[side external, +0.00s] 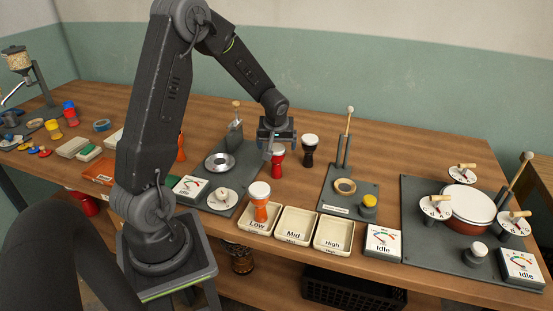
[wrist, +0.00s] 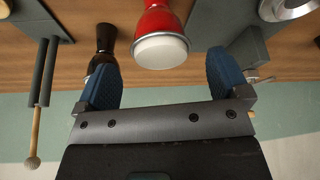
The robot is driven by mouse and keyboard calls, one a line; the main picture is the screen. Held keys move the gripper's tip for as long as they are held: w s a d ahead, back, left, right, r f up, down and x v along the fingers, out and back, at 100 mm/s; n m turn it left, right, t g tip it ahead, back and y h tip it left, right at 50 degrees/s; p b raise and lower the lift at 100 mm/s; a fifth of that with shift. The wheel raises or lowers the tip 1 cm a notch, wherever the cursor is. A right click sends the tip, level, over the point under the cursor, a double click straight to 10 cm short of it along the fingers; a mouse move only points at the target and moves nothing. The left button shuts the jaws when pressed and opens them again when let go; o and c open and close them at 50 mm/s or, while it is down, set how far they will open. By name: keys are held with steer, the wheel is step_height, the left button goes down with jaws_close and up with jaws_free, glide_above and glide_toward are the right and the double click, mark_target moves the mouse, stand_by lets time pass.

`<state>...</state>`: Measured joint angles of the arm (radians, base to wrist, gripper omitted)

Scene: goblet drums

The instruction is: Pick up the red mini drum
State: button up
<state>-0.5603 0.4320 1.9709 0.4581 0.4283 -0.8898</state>
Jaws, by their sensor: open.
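The red mini drum (side external: 277,161) stands upright on the wooden table, a white head on its red body. In the side view my gripper (side external: 276,144) is right above and close to it, partly covering its top. In the wrist view the red drum (wrist: 161,37) shows between and beyond the two blue fingertips of my gripper (wrist: 162,78), which are spread apart. I cannot tell whether a finger touches it. A black mini drum (side external: 309,151) stands to its right in the side view; it also shows in the wrist view (wrist: 104,44), partly behind a finger.
An orange drum (side external: 261,206) stands in the "Low" tray (side external: 251,224); the "Mid" tray (side external: 293,224) and "High" tray (side external: 333,234) are empty. A dark stand with a mallet (side external: 346,137) is right of the black drum. A grey station (side external: 214,204) lies left. Table behind the drums is clear.

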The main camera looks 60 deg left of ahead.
mark_target(277, 148)
steer(key=x, duration=0.4)
steer(key=shift+f, duration=0.1)
steer(key=shift+c, duration=0.2)
steer(key=c, duration=1)
